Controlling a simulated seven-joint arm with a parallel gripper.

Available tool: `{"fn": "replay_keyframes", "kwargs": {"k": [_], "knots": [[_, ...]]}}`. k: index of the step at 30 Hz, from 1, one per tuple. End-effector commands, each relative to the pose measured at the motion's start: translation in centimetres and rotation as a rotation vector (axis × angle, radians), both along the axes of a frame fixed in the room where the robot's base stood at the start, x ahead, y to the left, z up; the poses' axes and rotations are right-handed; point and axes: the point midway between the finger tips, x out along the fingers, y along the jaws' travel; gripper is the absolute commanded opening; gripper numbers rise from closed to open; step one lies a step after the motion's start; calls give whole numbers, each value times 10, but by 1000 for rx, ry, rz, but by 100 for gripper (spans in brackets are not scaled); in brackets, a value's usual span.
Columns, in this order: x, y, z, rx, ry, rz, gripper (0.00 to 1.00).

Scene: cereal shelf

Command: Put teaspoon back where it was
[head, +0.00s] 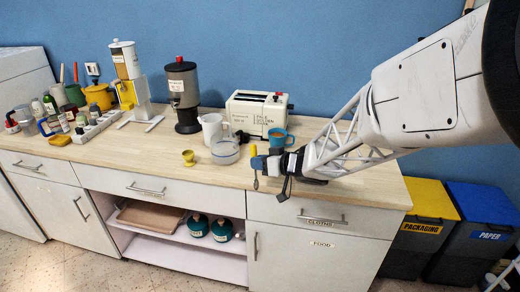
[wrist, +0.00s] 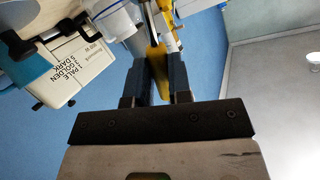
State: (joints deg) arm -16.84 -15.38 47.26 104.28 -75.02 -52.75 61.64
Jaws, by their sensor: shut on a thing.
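The teaspoon (head: 256,183) has a yellow handle and a metal end that hangs downward at the counter's front edge. My gripper (head: 262,163) is shut on its yellow handle, which also shows in the wrist view (wrist: 157,60) between the two dark fingers (wrist: 160,75). The teaspoon is held in the air near the front of the counter, in front of the blue mug. Part of the handle is hidden by the fingers.
A blue mug (head: 277,139) stands just behind my gripper, with the white toaster (head: 258,112) behind it. A clear bowl (head: 225,151), white jug (head: 212,130) and yellow egg cup (head: 188,157) stand to the left. The counter's (head: 130,155) front middle is clear.

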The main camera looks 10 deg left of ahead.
Motion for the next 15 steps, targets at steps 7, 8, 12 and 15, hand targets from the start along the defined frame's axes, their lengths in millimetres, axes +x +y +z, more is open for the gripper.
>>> {"fn": "replay_keyframes", "kwargs": {"k": [7, 8, 12, 15], "knots": [[43, 22, -6, -2, -1, 0, 0], [48, 24, -6, -1, 0, -1, 0], [71, 36, -9, -2, -1, 0, 0], [85, 44, -10, -1, 0, 1, 0]]}}
